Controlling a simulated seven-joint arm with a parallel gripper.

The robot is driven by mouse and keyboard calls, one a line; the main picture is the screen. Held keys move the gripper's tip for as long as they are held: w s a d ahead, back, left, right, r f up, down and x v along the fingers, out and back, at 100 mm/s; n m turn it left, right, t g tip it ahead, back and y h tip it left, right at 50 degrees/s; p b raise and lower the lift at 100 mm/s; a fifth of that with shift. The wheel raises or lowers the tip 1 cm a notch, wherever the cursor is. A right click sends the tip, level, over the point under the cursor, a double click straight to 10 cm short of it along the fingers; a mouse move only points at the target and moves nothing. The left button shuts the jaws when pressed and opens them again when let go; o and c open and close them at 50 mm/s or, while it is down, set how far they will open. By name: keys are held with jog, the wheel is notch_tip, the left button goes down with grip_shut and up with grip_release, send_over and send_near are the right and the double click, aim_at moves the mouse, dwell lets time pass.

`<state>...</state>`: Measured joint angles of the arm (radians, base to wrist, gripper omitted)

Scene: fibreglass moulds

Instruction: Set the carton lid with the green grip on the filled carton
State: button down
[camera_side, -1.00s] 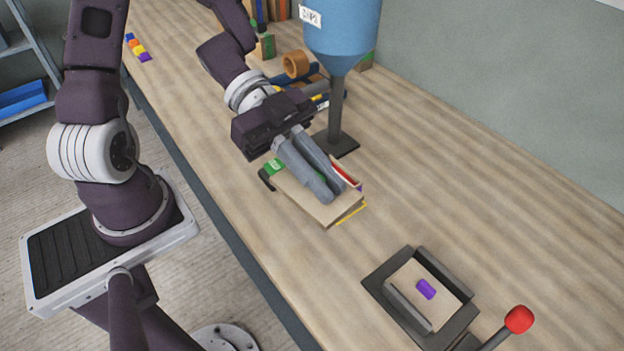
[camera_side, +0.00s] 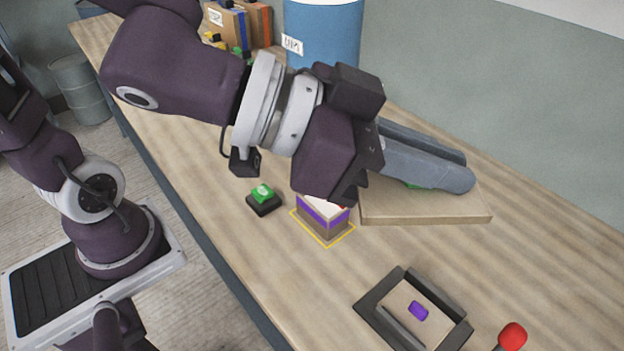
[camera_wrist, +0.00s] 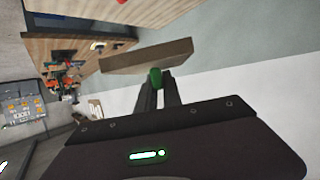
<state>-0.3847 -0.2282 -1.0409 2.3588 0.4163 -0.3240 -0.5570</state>
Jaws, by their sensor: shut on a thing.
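The carton lid with the green grip is a flat tan panel (camera_side: 450,210) in the side view. My gripper (camera_side: 465,178) is shut on its green grip (camera_side: 418,185), which the fingers mostly hide. The wrist view shows the green grip (camera_wrist: 155,77) between my fingertips (camera_wrist: 156,88), with the lid (camera_wrist: 140,58) beyond. The filled carton (camera_side: 323,222) has a purple band and stands within a yellow outline on the bench. It is left of the lid, apart from it in the picture. Its top is partly hidden by my gripper body; white and some red show there.
A dark fixture (camera_side: 372,301) at the front holds a tan panel with a purple grip (camera_side: 418,310). A red-knobbed lever (camera_side: 512,336) is beside it. A black block with a green top (camera_side: 263,198) sits left of the carton. A blue hopper (camera_side: 325,35) stands behind.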

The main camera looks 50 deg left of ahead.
jog(key=w+a+f+m+g, duration=0.1)
jog(key=w+a+f, duration=0.3)
jog(key=w+f, duration=0.1)
jog(key=m+g+h, duration=0.4)
send_over(339, 273)
notch_tip(339, 273, down, 18)
notch_tip(339, 273, down, 9)
jog(key=shift+f, duration=0.1)
jog(key=shift+f, duration=0.15)
jog(key=c, duration=1.5)
grip_release()
